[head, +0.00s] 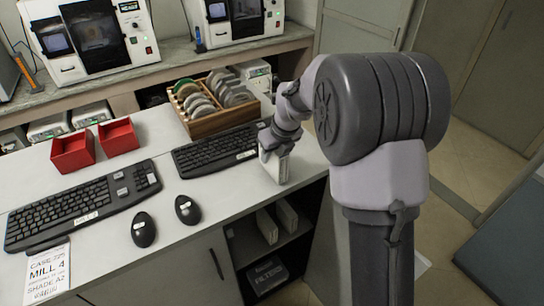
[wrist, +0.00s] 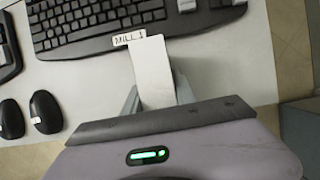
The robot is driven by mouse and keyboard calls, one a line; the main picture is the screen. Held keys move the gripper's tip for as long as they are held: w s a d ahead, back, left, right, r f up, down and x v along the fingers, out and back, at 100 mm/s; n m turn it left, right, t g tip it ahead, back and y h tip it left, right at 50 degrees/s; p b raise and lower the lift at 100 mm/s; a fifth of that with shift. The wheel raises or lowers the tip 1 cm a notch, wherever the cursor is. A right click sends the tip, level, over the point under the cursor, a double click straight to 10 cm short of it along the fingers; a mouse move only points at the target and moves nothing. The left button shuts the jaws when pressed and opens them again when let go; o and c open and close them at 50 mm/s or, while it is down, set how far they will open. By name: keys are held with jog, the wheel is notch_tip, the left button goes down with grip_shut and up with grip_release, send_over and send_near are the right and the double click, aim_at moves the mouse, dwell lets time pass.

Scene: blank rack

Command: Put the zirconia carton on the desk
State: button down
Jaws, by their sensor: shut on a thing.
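My gripper (head: 270,150) is shut on a slim white carton (head: 275,168), which stands upright at the right end of the desk (head: 165,165), near the front edge. In the wrist view the carton (wrist: 152,72) shows as a plain white strip between my grey fingers (wrist: 157,98), over the white desktop (wrist: 215,62). Its lower end looks at or just above the desk surface; I cannot tell whether it touches. No print on the carton is readable, so I cannot confirm that it is the zirconia one.
The right keyboard (head: 215,148), labelled MILL 1 in the wrist view, lies close behind the carton. A wooden rack of discs (head: 215,102) stands behind it. Two similar pale cartons (head: 266,227) and a dark FILTERS box (head: 267,274) sit on open shelves below. Two mice (head: 187,209) lie further left.

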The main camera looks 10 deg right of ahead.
jog(key=shift+f, duration=0.2)
jog(key=c, duration=1)
grip_release()
jog(key=shift+f, duration=0.1)
